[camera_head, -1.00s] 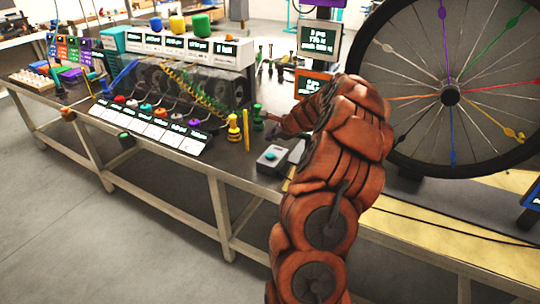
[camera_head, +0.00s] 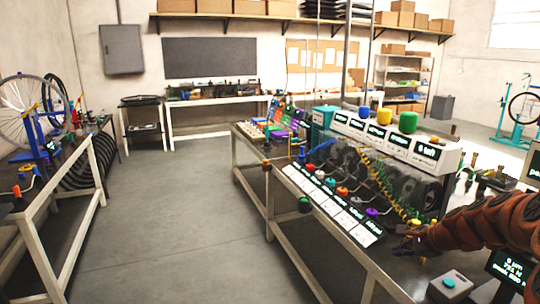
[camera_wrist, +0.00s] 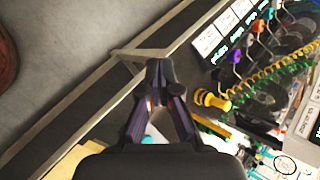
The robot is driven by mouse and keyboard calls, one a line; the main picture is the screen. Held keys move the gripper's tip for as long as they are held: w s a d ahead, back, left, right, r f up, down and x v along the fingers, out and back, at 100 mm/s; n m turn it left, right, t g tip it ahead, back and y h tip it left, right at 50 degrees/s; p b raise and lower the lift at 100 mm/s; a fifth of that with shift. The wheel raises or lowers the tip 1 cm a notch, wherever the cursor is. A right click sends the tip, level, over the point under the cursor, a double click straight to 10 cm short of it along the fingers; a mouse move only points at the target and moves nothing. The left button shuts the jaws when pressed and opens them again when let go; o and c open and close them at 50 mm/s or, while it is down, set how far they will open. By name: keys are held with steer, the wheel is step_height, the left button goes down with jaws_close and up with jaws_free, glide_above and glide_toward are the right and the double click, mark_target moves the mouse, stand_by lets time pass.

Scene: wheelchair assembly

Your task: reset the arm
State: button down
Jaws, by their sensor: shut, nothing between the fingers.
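My orange-brown jointed arm reaches in from the right edge of the head view, over the near right end of the workbench (camera_head: 375,262). My gripper (camera_wrist: 160,70) shows in the wrist view with its dark fingertips together and nothing between them. In the head view its dark end (camera_head: 405,246) is small, beside the row of label cards, and its fingers are hard to make out. In the wrist view a yellow peg-like part (camera_wrist: 212,100) lies just right of the fingers, apart from them. The bench edge (camera_wrist: 75,108) runs diagonally behind the gripper.
A grey box with a teal button (camera_head: 450,286) sits near the arm. Label cards (camera_head: 330,205), coloured knobs and a yellow coiled cord (camera_head: 385,185) fill the bench. A display unit (camera_head: 390,140) stands behind them. The floor (camera_head: 190,220) to the left is open.

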steer(key=s+a+r+n+g+y, duration=0.1)
steer(key=s+a+r+n+g, duration=0.1)
steer(key=s+a+n, duration=0.65)
steer(key=s+a+r+n+g, duration=0.1)
steer(key=s+a+n+g, duration=0.3)
steer(key=a, duration=0.9)
steer(key=s+a+n+g+h, duration=0.1)
steer(key=s+n+h, duration=0.1)
steer(key=s, duration=1.1)
steer(key=s+a+f+n+g+h+p, duration=0.1)
steer(key=s+n, duration=0.4)
steer(key=s, duration=0.8)
steer(key=shift+s+a+f+g+h, duration=0.15)
steer(key=shift+s+g+h, duration=0.3)
steer(key=shift+g, duration=0.25)
